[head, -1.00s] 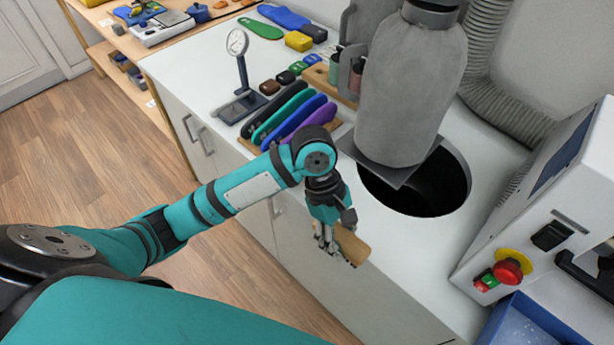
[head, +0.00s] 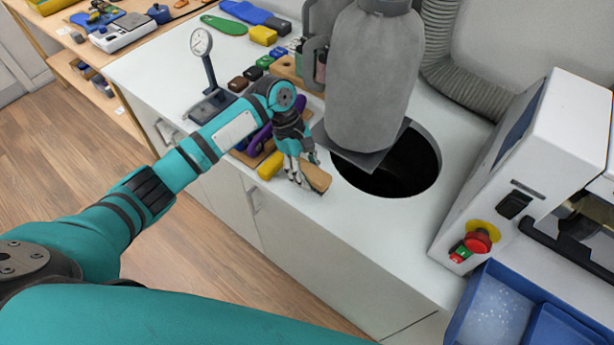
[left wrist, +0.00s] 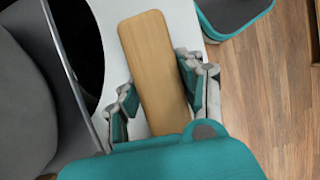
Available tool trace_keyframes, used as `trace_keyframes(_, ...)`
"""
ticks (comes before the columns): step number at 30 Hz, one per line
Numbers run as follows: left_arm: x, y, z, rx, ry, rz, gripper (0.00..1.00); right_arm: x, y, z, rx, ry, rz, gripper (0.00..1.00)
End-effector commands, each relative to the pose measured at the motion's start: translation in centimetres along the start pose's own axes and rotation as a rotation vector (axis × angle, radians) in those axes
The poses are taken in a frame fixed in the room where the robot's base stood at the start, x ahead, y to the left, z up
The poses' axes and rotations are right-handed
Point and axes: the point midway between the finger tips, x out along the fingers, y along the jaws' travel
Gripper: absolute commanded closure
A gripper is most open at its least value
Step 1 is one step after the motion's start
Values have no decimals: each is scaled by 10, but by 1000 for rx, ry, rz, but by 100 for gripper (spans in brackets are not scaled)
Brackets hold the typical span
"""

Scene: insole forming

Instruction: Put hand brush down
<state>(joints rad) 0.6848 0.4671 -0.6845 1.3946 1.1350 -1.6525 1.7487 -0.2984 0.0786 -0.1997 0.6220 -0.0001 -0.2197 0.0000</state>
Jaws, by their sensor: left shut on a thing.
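My left gripper (head: 302,172) is shut on the hand brush (head: 316,178), which has a plain wooden back. The brush is at the white counter's front edge, left of the round dark opening. I cannot tell whether it touches the counter. In the left wrist view the brush's wooden back (left wrist: 154,62) lies between the two fingers of the gripper (left wrist: 160,98), with the white counter beneath. The bristles are hidden there. My right gripper is in neither current view.
The white counter (head: 345,232) has a round opening (head: 405,168) with a grey bag (head: 372,80) above. A yellow block (head: 270,165) lies just left of the gripper. A dial gauge (head: 201,42) stands farther left. A machine with a red button (head: 478,240) stands right.

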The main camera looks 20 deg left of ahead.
Motion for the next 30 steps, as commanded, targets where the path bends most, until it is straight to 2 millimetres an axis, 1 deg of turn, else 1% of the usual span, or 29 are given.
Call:
trace_keyframes(3, 15, -1, -6, -3, 0, -4, 100, -6, -5, -1, 1, 1, -6, 61)
trace_keyframes(6, 23, -1, -9, -2, 0, -1, 100, -6, -6, -1, 0, 1, -7, 61)
trace_keyframes(16, 27, -1, -10, -2, 0, -1, 100, -7, -2, 0, -1, -1, -3, 61)
trace_keyframes(17, 27, -1, -11, -1, 0, -1, 59, -7, -2, 0, -2, -2, -2, 61)
trace_keyframes(18, 27, -1, -11, -1, 0, -1, 54, -7, -1, 1, -2, -2, -1, 61)
trace_keyframes(21, 27, -1, -11, -1, 0, -1, 41, -7, 2, 2, -2, -4, 1, 61)
trace_keyframes(22, 27, -1, -11, -1, 1, -1, 39, -7, 2, 2, -2, -4, 2, 61)
trace_keyframes(30, 26, -1, -11, -1, 1, 0, 39, -6, 3, 3, 0, -5, 4, 61)
